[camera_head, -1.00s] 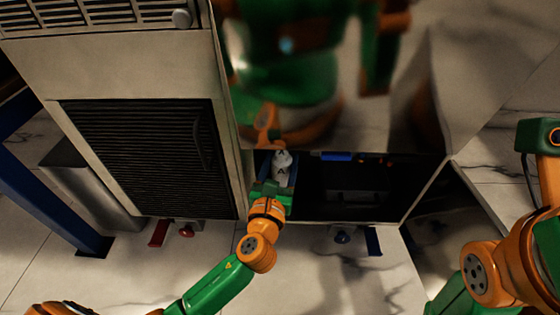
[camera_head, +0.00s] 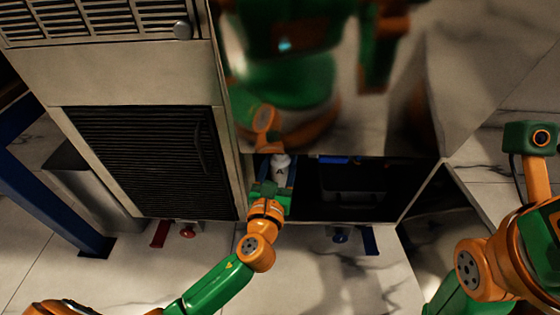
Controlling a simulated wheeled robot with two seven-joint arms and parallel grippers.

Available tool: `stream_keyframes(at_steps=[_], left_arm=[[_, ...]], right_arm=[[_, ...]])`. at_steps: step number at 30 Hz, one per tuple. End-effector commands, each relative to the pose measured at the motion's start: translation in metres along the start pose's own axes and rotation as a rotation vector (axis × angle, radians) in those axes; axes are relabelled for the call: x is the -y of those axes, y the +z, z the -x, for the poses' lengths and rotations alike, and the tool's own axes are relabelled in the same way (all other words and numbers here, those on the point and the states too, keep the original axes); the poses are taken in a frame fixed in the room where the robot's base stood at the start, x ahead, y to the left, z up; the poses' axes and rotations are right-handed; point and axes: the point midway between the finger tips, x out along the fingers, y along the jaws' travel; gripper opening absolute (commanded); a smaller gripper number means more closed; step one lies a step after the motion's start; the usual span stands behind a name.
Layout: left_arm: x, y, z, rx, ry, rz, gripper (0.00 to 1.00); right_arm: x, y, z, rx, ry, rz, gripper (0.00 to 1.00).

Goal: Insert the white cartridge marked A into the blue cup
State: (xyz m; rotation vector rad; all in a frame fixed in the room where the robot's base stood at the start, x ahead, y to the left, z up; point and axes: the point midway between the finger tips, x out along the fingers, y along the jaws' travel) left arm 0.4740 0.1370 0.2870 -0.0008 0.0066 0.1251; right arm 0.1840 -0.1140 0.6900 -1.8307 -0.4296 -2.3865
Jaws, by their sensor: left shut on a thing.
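My left gripper (camera_head: 272,187) reaches into the dark opening of the rig from the front. It is shut on the white cartridge (camera_head: 280,168), which carries a dark letter A on its side. The cartridge looks roughly upright at the left end of the opening. A blue edge (camera_head: 292,175) shows beside the cartridge; I cannot tell whether it belongs to the blue cup. Another blue piece (camera_head: 334,159) shows at the top of the opening, partly hidden. My right arm stands at the right edge; its gripper is not in view.
A reflective panel (camera_head: 330,110) above the opening mirrors my body. A cabinet with a dark slatted grille (camera_head: 147,160) stands to the left. A red knob (camera_head: 188,231) and a blue knob (camera_head: 340,235) stick out below. A dark box-like shape (camera_head: 352,190) sits inside the opening.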

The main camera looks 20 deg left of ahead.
Motion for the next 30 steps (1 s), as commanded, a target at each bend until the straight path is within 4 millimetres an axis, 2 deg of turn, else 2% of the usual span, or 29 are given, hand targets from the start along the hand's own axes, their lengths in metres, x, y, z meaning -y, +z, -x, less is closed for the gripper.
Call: stream_keyframes(at_steps=[21, 30], left_arm=[[0.0001, 0.0017, 0.0001, 0.000, -0.001, -0.002, 0.00], [0.0001, 0.0005, 0.0001, 0.001, -0.001, 0.000, 0.00]], right_arm=[[-0.0011, -0.0003, -0.0100, -0.010, -0.002, 0.001, 1.00], [-0.0012, 0.0008, -0.0078, -0.003, 0.000, 0.000, 1.00]])
